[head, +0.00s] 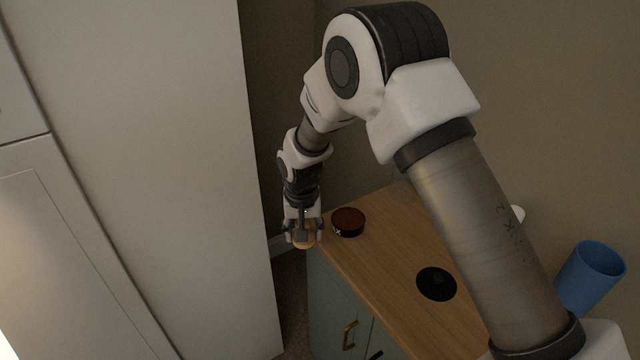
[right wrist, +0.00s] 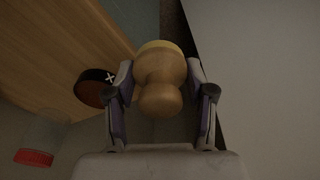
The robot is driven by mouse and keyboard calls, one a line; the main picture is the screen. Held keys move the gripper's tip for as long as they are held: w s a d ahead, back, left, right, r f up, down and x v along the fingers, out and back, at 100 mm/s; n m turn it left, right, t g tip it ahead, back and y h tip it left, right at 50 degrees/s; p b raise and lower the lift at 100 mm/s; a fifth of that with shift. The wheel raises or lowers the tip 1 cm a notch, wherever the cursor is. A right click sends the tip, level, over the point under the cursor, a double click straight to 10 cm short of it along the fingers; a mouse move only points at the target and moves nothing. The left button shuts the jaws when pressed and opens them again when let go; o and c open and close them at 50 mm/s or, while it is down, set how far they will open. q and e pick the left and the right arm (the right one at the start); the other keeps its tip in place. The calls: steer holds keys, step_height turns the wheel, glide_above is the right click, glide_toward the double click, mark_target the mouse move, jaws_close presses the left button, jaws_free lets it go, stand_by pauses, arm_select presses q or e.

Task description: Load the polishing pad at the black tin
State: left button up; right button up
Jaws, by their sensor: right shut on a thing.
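My right gripper (head: 303,232) is shut on the wooden knob handle of the polishing pad (head: 304,243). In the right wrist view the pad (right wrist: 160,75) sits between the two fingers, with its yellowish pad face pointing away from the gripper. The black tin (head: 348,222) is round and low, with a reddish-brown top and a white mark on its side. It stands on the wooden cabinet top near the left end, just right of the gripper and apart from the pad. The tin also shows left of the fingers in the right wrist view (right wrist: 94,88). My left gripper is out of view.
The wooden cabinet top (head: 390,245) holds a flat black disc (head: 436,284) and a blue cup (head: 590,277). A clear container with a red part (right wrist: 36,150) shows in the right wrist view. A tall pale panel (head: 190,180) stands left of the gripper, across a narrow gap.

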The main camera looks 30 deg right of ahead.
steer(key=w+d+r+m+p, duration=0.2)
steer(key=w+d+m, duration=0.25)
steer(key=d, duration=0.35)
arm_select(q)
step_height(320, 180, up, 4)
arm_select(e)
steer(key=m, duration=0.5)
glide_above(350, 220)
steer(key=shift+w+a+r+g+h+p, duration=0.1)
steer(key=shift+a+r+g+h+p, duration=0.1)
steer(key=shift+r+g+h+p, duration=0.2)
steer(key=shift+d+f+m, duration=0.15)
steer(key=shift+f+m, duration=0.05)
steer(key=shift+m, duration=0.15)
steer(key=shift+f+b, duration=0.25)
steer(key=shift+b, duration=0.15)
step_height(350, 220, down, 5)
steer(key=b, duration=0.4)
steer(key=shift+f+b, duration=0.15)
steer(key=shift+b, duration=0.25)
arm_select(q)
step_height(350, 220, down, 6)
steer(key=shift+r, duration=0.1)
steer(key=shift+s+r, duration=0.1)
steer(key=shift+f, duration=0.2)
arm_select(e)
steer(key=shift+f, duration=0.4)
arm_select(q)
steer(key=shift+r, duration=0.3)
